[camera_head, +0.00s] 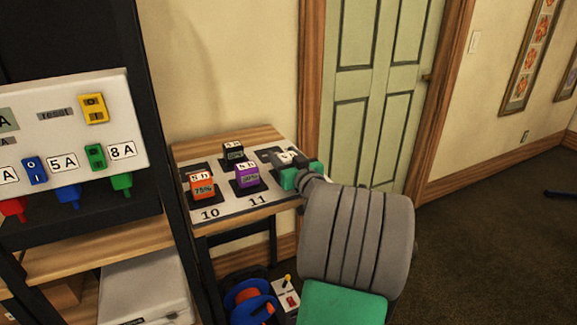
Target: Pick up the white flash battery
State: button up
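A small white item (287,156) with dark marks, which looks like the white flash battery, is at the right end of the mat on the small wooden table. My green gripper (300,174) is right at it, covering its lower part. The fingers are small and partly hidden by my grey wrist, so I cannot tell whether they are open, touching it or shut on it. I also cannot tell whether the item rests on the mat or is lifted.
On the numbered mat (232,208) stand an orange battery (203,187), a purple battery (247,176) and a black battery (234,154). A dark rack with a white switch panel (60,135) is at left. A closed green door (375,100) is behind; dark floor (480,240) is open at right.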

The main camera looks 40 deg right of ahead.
jog(key=shift+r, duration=0.1)
grip_shut()
dwell(0.4)
